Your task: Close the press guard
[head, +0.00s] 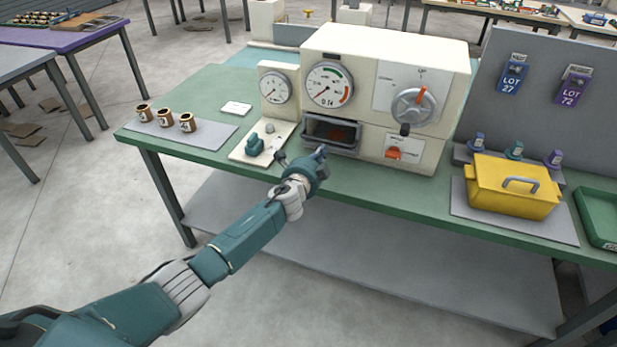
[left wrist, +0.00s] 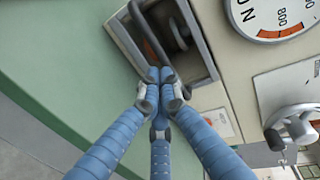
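The press (head: 385,75) is a cream machine on the green bench. Low on its front is a dark framed opening (head: 331,134) with a grey guard frame, also in the left wrist view (left wrist: 190,62). A dark bar (left wrist: 148,35) crosses the frame there and runs down to my fingertips. My left gripper (head: 318,154) is at the lower front edge of the opening. My right gripper is out of view.
A small teal part (head: 254,144) lies left of the opening. Cups (head: 165,118) stand on a grey mat. A yellow box (head: 512,188) stands at the right.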

